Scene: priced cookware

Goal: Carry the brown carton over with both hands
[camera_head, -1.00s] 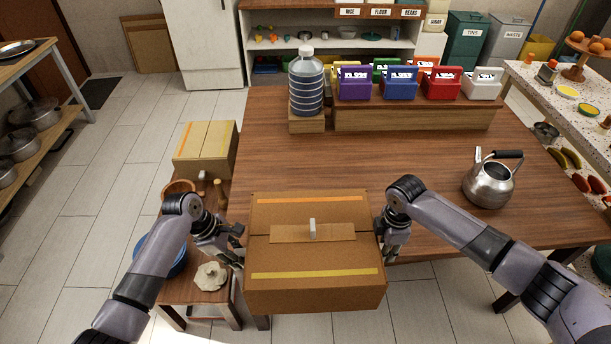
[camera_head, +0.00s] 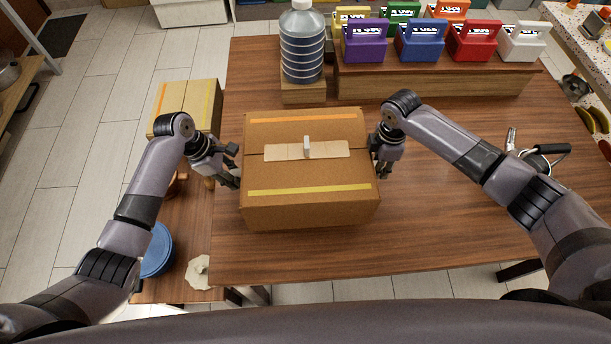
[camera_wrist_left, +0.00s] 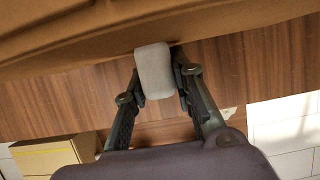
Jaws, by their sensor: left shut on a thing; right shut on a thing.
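The brown carton (camera_head: 310,207) is level between my two grippers, over the near part of the wooden table (camera_head: 440,215). It has orange and yellow strips and a pale tab on top. I cannot tell whether its base touches the table. My left gripper (camera_head: 234,166) is at its left side. In the left wrist view my left gripper (camera_wrist_left: 156,78) is shut on a pale grey handle (camera_wrist_left: 153,70) at the side of the carton (camera_wrist_left: 90,25). My right gripper (camera_head: 378,160) is shut at the right side; its handle is hidden.
A water jug (camera_head: 302,45) on a block and a wooden stand (camera_head: 430,85) with coloured boxes are behind the carton. A kettle (camera_head: 540,155) is at right, partly hidden by my arm. Another carton (camera_head: 187,105) and a blue bowl (camera_head: 157,250) are at left.

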